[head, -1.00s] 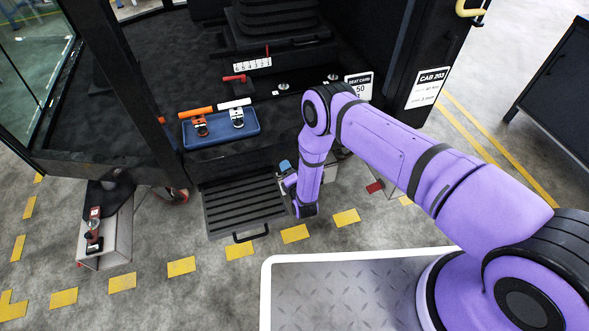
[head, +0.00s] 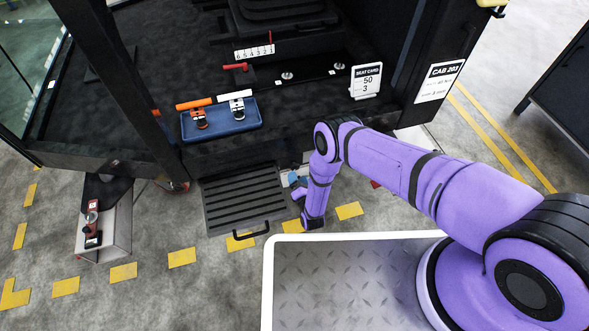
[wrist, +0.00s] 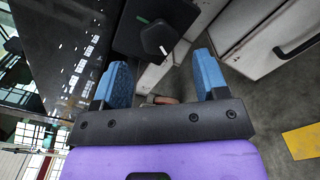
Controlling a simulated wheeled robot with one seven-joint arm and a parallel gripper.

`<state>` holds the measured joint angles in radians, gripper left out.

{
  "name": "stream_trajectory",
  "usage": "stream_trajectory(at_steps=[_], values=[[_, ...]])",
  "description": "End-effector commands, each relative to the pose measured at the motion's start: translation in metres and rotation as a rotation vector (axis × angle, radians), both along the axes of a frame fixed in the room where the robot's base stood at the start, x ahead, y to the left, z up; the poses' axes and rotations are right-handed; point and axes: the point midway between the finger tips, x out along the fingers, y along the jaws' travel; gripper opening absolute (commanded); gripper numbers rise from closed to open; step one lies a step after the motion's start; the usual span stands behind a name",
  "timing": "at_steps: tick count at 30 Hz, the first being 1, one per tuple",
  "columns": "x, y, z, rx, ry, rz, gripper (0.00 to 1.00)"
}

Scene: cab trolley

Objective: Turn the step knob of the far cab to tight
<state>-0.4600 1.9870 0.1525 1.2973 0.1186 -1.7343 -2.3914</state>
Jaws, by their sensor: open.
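The step knob (wrist: 158,38) is a black knob with a white pointer mark, on a dark plate with a small green mark beside it. In the wrist view it lies beyond my gripper (wrist: 160,72), roughly between the two blue fingertips and apart from them. The pointer is turned away from the green mark. My gripper is open and empty. In the head view my gripper (head: 293,180) is low beside the ribbed step (head: 243,203), partly hidden by my forearm; the knob does not show there. The cab (head: 235,158) carries a CAB 203 sign (head: 440,80).
A blue tray (head: 220,134) with two clamp-like items sits on the cab floor, near a seat card (head: 366,81). A grey box (head: 104,235) with a red device stands left of the step. In the wrist view, a pale cabinet (wrist: 262,35) is close on the right.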

Motion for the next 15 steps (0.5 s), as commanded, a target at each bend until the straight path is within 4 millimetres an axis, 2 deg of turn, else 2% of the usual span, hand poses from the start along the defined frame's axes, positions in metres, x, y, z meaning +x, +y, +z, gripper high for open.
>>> stream_trajectory(at_steps=[6,15], values=[[0.033,0.009,0.0,0.001,-0.002,-0.002,0.67],[0.049,0.014,0.0,0.0,0.001,0.001,0.67]])
